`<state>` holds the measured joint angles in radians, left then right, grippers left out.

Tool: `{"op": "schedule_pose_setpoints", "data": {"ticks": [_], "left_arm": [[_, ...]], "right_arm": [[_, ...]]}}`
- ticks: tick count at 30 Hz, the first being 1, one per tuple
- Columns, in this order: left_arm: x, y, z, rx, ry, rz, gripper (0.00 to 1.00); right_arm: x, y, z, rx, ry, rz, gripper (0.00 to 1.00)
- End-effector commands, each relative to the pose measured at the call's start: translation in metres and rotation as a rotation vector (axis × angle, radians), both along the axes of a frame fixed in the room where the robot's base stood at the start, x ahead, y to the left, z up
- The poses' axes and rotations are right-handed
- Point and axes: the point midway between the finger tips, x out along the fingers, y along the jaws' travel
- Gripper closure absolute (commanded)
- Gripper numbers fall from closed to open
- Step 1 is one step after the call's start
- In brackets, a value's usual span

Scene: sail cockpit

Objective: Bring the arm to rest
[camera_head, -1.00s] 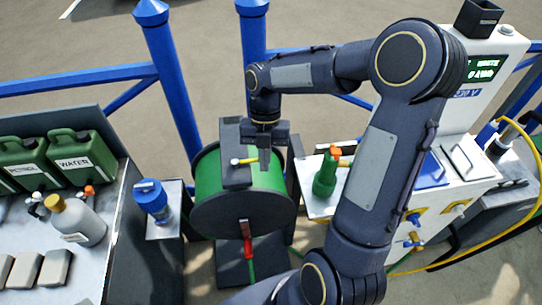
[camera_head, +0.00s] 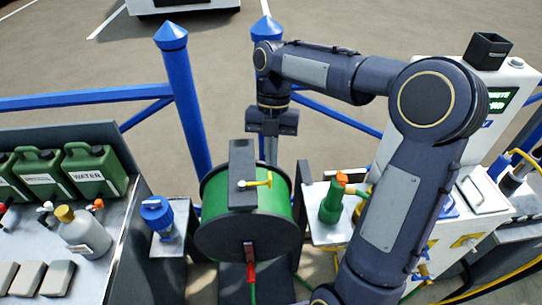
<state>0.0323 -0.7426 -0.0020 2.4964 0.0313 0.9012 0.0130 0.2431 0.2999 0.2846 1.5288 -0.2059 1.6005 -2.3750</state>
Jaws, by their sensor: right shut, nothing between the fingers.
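My right arm (camera_head: 401,205) comes in from the lower right, bends at a large elbow joint and reaches left. My right gripper (camera_head: 271,150) hangs at its end, pointing down, shut and empty. In the picture it shows above and slightly right of the green hose reel (camera_head: 281,198), clear of the reel's dark top bracket (camera_head: 242,160). A yellow-handled valve (camera_head: 257,182) sits on that bracket. My left gripper is not in view.
Blue railing posts (camera_head: 186,100) stand behind the reel. A green bottle (camera_head: 331,204) with an orange top stands on a shelf right of it. A blue-capped item (camera_head: 157,214) stands on the left pedestal. Green jerrycans (camera_head: 93,170) and a grey jug (camera_head: 82,235) are on the left bench.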

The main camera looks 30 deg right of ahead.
Motion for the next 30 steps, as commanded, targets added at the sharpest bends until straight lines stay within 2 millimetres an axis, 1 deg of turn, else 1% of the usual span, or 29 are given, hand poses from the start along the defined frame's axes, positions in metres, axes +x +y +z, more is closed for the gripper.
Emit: {"op": "schedule_pose_setpoints", "data": {"ticks": [10,12,14,17,20,21,22,24,26,27,30], "left_arm": [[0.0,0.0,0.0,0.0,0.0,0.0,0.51],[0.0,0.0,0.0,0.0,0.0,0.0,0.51],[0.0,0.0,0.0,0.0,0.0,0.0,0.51],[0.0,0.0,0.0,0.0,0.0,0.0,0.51],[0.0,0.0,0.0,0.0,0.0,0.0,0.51],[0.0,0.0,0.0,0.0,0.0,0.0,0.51],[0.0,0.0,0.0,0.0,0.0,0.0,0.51],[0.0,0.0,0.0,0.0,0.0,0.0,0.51],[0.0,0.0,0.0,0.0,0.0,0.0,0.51],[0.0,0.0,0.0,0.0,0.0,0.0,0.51],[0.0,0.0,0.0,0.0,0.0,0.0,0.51]], "right_arm": [[-0.001,0.0,0.0,-0.002,-0.001,-0.007,1.0],[-0.004,0.001,0.002,-0.014,-0.006,-0.048,1.0],[-0.011,0.002,0.005,-0.036,-0.014,-0.129,1.0],[-0.031,0.005,0.012,-0.083,-0.035,-0.369,1.0],[-0.057,0.009,0.017,-0.113,-0.053,-0.706,1.0],[-0.067,0.011,0.017,-0.115,-0.057,-0.852,1.0],[-0.075,0.013,0.017,-0.112,-0.057,-0.961,1.0],[-0.093,0.016,0.015,-0.089,-0.046,-1.216,1.0],[-0.108,0.02,0.012,-0.054,-0.023,-1.434,1.0],[-0.117,0.022,0.009,-0.025,-0.002,-1.575,1.0],[-0.138,0.029,0.0,0.073,0.083,-1.911,1.0]]}}
